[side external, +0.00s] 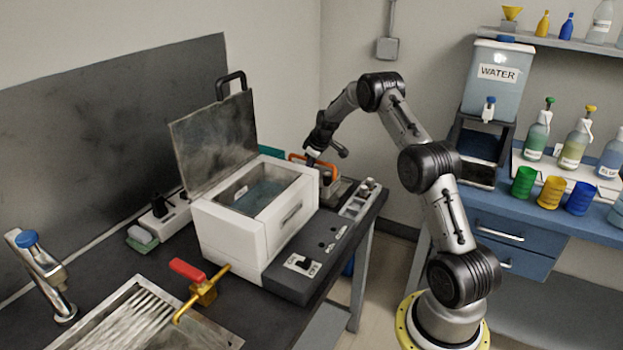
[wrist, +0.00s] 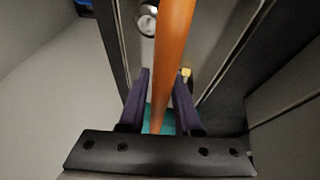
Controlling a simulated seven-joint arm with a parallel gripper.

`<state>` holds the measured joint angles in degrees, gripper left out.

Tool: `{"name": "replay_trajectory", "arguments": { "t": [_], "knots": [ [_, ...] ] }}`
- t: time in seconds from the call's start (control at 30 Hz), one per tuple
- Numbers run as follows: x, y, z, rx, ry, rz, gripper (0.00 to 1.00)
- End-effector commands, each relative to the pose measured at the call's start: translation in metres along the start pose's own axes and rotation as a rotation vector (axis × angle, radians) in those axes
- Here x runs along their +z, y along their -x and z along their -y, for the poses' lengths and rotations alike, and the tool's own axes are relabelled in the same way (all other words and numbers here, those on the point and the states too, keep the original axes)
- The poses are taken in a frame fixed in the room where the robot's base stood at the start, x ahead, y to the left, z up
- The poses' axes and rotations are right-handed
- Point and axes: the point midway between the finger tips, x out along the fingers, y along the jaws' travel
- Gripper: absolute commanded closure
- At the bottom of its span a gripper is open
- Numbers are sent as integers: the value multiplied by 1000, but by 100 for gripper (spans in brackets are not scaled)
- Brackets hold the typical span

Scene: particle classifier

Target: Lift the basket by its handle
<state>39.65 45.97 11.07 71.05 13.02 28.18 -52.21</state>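The basket's orange handle (side external: 297,157) shows behind the white machine in the side external view. In the wrist view the orange handle (wrist: 172,60) runs as a long bar down the middle, between the two dark purple fingers of my gripper (wrist: 160,105). Narrow gaps show beside the bar, so my gripper looks open around it. In the side external view my gripper (side external: 314,156) is small and dark at the handle. The basket's body is mostly hidden behind the machine, and I cannot make out its shape.
The white machine (side external: 232,235) stands in front with its lid (side external: 215,140) raised and a black handle on top. A grey panel with switches (side external: 320,240) lies to its right. A red-handled brass valve (side external: 195,280) and sink are nearer. The blue bench (side external: 510,235) stands at right.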

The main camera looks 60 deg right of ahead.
Motion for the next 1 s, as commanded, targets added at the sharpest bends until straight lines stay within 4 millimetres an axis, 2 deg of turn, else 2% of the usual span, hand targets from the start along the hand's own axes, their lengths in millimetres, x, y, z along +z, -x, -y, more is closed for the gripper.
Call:
{"name": "replay_trajectory", "arguments": {
  "t": [0.03, 0.17, 0.2, 0.67, 0.77, 1.0],
  "knots": [
    [0, 0, 0, 0, 0, 0, 75],
    [0, 0, 0, 0, 0, 0, 98],
    [0, 0, 0, 0, 0, 0, 100],
    [-1, 2, -1, 1, 0, -1, 100],
    [-5, 10, -3, 3, 1, -3, 100],
    [-23, 52, -12, 5, 1, -5, 100]
  ]
}}
